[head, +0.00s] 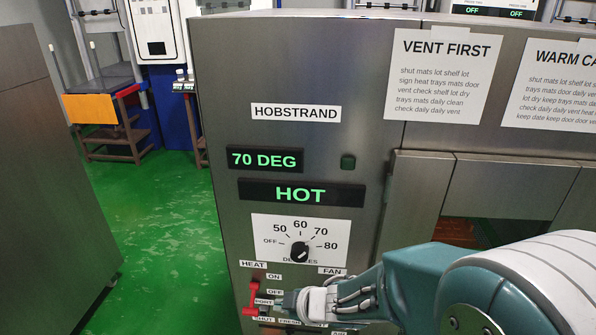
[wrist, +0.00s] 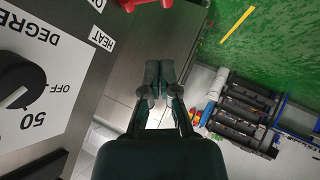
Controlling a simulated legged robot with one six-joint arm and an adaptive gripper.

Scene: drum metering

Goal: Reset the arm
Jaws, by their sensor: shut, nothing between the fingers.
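My gripper (wrist: 159,78) is shut and empty in the wrist view, its two fingers together. In the head view my arm reaches in from the lower right, and the gripper (head: 284,300) is at the lower front of the steel cabinet (head: 300,60), close to its switches. A red lever (head: 252,300) is just left of the gripper; its red end (wrist: 146,3) shows at the top of the wrist view. I cannot tell whether they touch. A black dial knob (head: 300,252) is above the gripper and also shows in the wrist view (wrist: 18,82).
The cabinet displays read "70 DEG" (head: 265,159) and "HOT" (head: 301,193). Paper notices (head: 443,78) hang at the upper right. Another steel unit (head: 45,180) stands at the left, with green floor (head: 150,245) between. A wooden stand (head: 105,110) is behind.

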